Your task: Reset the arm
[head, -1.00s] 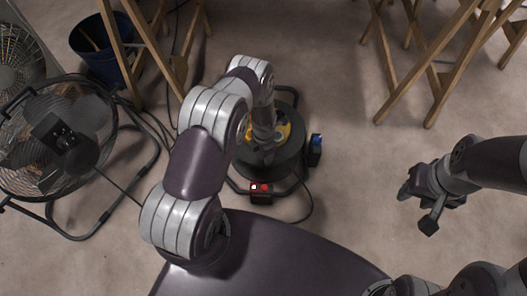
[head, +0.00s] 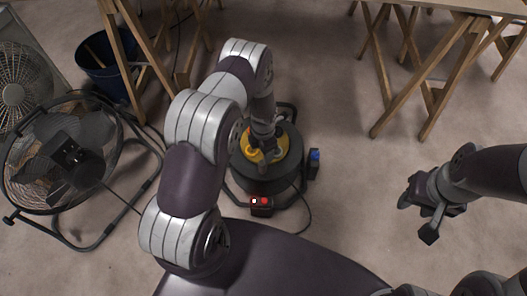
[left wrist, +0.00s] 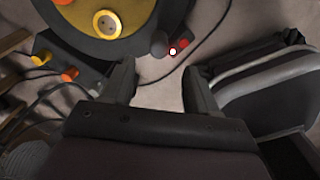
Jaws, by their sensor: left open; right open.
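My left arm reaches forward from the bottom left in the head view, with its gripper (head: 263,155) pointing down over a dark cable reel with a yellow centre (head: 276,178). In the left wrist view the left gripper (left wrist: 160,88) has its two fingers apart with nothing between them; bare floor and a cable show there. The reel also shows at the top left of that view (left wrist: 128,40). My right gripper (head: 425,205) is open and empty over the floor at the right of the head view.
A black floor fan (head: 75,155) stands at the left, a paler fan (head: 20,90) behind it. A dark blue bucket (head: 105,75) and wooden trestles (head: 425,75) stand at the back. A red-lit switch box (head: 262,206) sits before the reel.

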